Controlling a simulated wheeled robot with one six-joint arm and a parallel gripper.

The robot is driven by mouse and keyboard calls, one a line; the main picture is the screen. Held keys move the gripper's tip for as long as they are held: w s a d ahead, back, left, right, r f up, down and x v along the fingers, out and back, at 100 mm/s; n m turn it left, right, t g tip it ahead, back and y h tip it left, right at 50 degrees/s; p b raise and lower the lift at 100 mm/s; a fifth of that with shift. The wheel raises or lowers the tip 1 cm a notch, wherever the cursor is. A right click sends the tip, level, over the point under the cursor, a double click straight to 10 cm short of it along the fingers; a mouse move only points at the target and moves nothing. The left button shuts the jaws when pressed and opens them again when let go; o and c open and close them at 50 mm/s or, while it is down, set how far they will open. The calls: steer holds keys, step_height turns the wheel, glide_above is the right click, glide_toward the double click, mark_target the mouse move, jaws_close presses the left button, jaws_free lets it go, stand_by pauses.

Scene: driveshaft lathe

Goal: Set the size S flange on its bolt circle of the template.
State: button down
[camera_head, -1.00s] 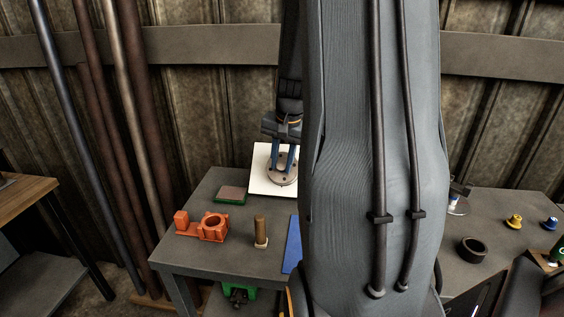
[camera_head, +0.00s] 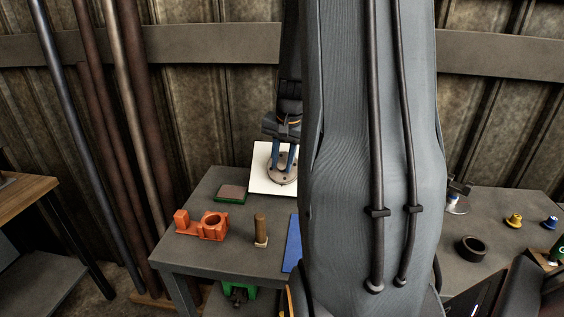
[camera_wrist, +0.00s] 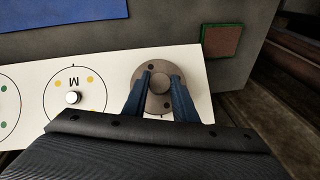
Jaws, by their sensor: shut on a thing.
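The flange (camera_wrist: 162,60) is a grey-brown disc with small holes and a raised round hub. My gripper (camera_wrist: 160,76) is shut on the hub with its two blue fingers. The flange is over the right-end circle of the white template (camera_wrist: 117,68) in the wrist view and hides most of that circle. I cannot tell whether it rests flat or hovers just above. In the head view the gripper (camera_head: 283,170) and flange (camera_head: 284,181) are over the near right part of the template (camera_head: 260,172).
A green-edged brown block (camera_head: 231,193), an orange fixture (camera_head: 201,226), an upright brown post (camera_head: 260,230) and a blue mat (camera_head: 292,245) lie on the table. A black ring (camera_head: 471,249) is at right. My arm hides the table's middle.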

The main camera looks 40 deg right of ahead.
steer(key=shift+w+d+f, duration=0.25)
steer(key=shift+d+f, duration=0.1)
steer(key=shift+f, duration=0.05)
steer(key=c, duration=1.4)
jaws_free()
steer(key=shift+o, duration=0.2)
steer(key=b+v, duration=0.2)
steer(key=v, duration=0.5)
steer(key=shift+r, duration=0.4)
